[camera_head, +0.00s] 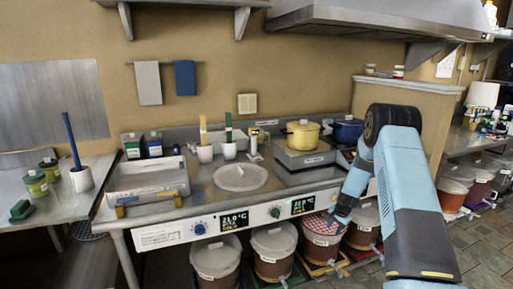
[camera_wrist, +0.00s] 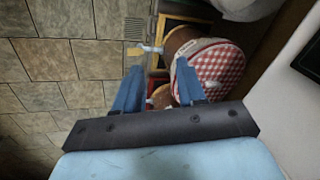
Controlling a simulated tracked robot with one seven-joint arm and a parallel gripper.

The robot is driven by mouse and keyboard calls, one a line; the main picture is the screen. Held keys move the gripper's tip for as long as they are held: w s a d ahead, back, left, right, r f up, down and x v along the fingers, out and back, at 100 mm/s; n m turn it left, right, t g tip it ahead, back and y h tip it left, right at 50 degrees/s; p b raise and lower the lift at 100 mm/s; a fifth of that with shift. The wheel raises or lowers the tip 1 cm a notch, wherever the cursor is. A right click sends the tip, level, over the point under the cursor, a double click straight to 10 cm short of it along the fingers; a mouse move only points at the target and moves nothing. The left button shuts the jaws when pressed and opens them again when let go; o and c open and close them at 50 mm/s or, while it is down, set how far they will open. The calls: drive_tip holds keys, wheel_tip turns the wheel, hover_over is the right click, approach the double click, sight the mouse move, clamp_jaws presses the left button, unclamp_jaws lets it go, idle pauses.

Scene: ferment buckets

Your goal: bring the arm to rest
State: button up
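My blue arm reaches forward on the right in the head view, and its gripper (camera_head: 341,217) hangs at the counter's front edge, by the buckets below. In the wrist view my gripper (camera_wrist: 160,78) has its two blue fingers apart, with nothing between them that I can see being held. A brown bucket with a red-and-white checked cloth (camera_wrist: 221,66) lies just beyond the right finger. The same cloth-covered bucket (camera_head: 321,238) shows partly behind my gripper in the head view. I cannot tell whether a finger touches it.
The counter (camera_head: 215,212) holds a plate (camera_head: 240,177), a tray (camera_head: 148,188), a yellow pot (camera_head: 302,135) and a blue pot (camera_head: 347,130). Several lidded buckets (camera_head: 273,250) stand in a row beneath it. Open tiled floor (camera_wrist: 60,75) lies left in the wrist view.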

drive_tip(key=s+a+r+n, duration=0.25)
drive_tip(key=s+r, duration=0.25)
drive_tip(key=r, duration=0.7)
drive_tip(key=s+a+r+n+t, duration=0.1)
drive_tip(key=s+a+r, duration=0.35)
drive_tip(key=r, duration=0.75)
drive_tip(key=s+a+r+n, duration=0.15)
drive_tip(key=s+r, duration=0.45)
drive_tip(key=r, duration=0.7)
drive_tip(key=s+a+r+n+t, duration=0.1)
drive_tip(key=s+r, duration=0.4)
drive_tip(key=s, duration=0.3)
drive_tip(key=s+a+r+n, duration=0.2)
drive_tip(key=s+r, duration=0.2)
drive_tip(key=s, duration=0.4)
drive_tip(key=s+r+n+h, duration=0.1)
drive_tip(key=s+n, duration=0.1)
drive_tip(key=s, duration=1.6)
drive_tip(key=shift+a+r+t, duration=0.25)
drive_tip(key=shift+a+t, duration=0.05)
drive_tip(key=shift+t, duration=0.1)
